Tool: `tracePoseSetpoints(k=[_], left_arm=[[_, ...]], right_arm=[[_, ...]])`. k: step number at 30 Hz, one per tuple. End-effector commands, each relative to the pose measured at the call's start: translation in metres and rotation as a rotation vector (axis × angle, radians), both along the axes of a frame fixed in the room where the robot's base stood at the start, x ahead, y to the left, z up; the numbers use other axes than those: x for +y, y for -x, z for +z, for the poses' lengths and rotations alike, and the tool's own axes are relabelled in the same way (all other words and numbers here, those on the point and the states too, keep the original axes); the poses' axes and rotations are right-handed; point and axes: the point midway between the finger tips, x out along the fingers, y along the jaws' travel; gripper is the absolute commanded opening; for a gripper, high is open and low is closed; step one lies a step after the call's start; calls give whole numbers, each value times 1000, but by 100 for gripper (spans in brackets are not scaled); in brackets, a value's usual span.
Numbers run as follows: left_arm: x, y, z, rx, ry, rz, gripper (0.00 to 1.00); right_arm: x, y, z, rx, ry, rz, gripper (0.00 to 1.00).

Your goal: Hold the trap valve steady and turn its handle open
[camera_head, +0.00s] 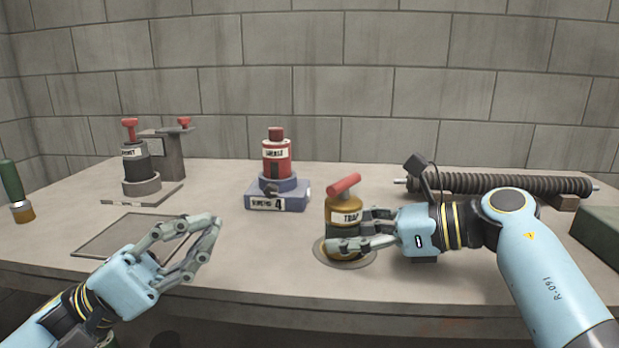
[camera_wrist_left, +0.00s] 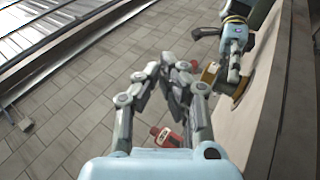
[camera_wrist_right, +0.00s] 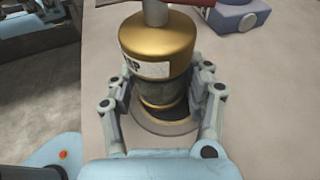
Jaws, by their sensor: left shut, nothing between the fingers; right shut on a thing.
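The trap valve (camera_head: 345,206) stands upright on a round base plate near the front of the table, with a gold body and a "TRAP" label. Its red T-handle (camera_head: 344,184) sits on top and slants up to the right. My right gripper (camera_head: 352,243) is shut around the lower body from the right. The right wrist view shows one finger on each side of the valve (camera_wrist_right: 150,45). My left gripper (camera_head: 206,230) is shut and empty, above the table's front edge, left of the valve and apart from it.
A dark valve with a red handle (camera_head: 136,162) and a flat grey plate (camera_head: 125,236) are at the left. A ribbed black tube (camera_head: 500,183) lies at the back right. A green-handled tool (camera_head: 14,190) stands far left.

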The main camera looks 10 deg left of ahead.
Motion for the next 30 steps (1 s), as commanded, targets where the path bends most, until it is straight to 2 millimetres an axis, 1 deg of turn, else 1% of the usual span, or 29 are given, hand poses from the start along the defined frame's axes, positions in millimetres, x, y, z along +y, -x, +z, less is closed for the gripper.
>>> tracePoseSetpoints(k=[1, 3, 5, 6, 7, 8, 9, 12, 15, 19, 23, 30], left_arm=[[-3, -13, 17, -49, -38, -11, 0], [-7, -29, 37, -104, -95, -21, 0], [-10, -42, 53, -149, -147, -26, 0], [-10, -51, 60, -164, -192, -31, 0], [-10, -60, 60, -162, -232, -34, 0], [-9, -69, 58, -148, -276, -39, 0], [-5, -82, 51, -117, -340, -44, 0], [5, -108, 35, -39, -467, -49, 0], [14, -124, 26, 16, -544, -47, 0], [15, -132, 21, 47, -582, -45, 0], [-1, -136, 21, 48, -582, -46, 0], [-51, -147, 21, 49, -580, -46, 0]], right_arm=[[0, 0, 0, 0, 0, 0, 34], [0, 0, 0, 0, -1, 0, 34], [0, 0, 0, 0, 0, 0, 34], [0, 0, 0, 0, 0, 0, 34], [0, 0, 0, 0, 0, 0, 34], [0, 0, 0, 0, 0, 0, 34], [0, 0, 0, 0, 0, 0, 34], [0, 0, 0, 0, 0, 0, 34], [0, 0, 0, 0, 0, 0, 34], [0, 0, 0, 0, 0, 0, 34], [0, 0, 0, 0, 0, 1, 34], [0, 0, 0, 1, 0, 1, 34]])
